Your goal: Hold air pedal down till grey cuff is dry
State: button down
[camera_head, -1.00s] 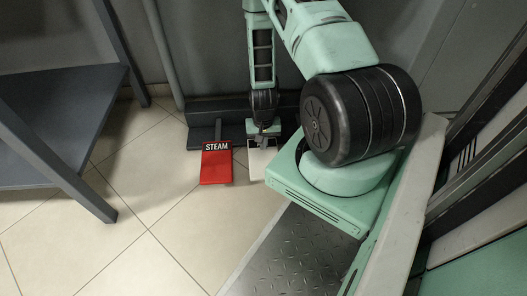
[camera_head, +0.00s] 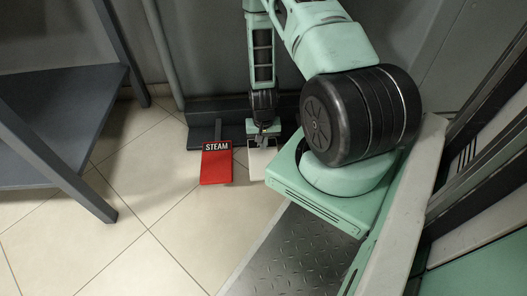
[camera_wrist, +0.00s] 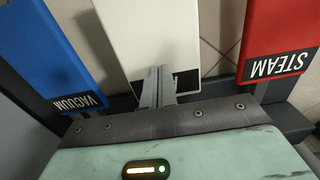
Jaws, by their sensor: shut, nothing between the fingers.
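The white pedal (camera_wrist: 150,30) lies between the blue pedal marked VACUUM (camera_wrist: 42,45) and the red pedal marked STEAM (camera_wrist: 275,35) in the wrist view. Its dark label (camera_wrist: 187,82) is mostly hidden by my fingers, so its word cannot be read. My gripper (camera_wrist: 158,78) is shut and empty, pointing down at the labelled end of the white pedal. In the head view my gripper (camera_head: 264,140) is over the same white pedal (camera_head: 261,164). The fingertips look to be on or very close to it; I cannot tell how far it is pressed. No grey cuff is in view.
The red STEAM pedal (camera_head: 216,166) is just left of the white one in the head view. A dark pedal base (camera_head: 204,135) runs along the wall. A grey table frame (camera_head: 60,170) stands at left. Tiled floor (camera_head: 150,230) is clear in front.

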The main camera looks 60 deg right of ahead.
jog(key=shift+f, duration=0.2)
jog(key=shift+f+b, duration=0.95)
jog(key=shift+f, duration=0.7)
jog(key=shift+r, duration=0.1)
dwell(4.9)
notch_tip(320, 180, up, 9)
jog(key=p, duration=0.8)
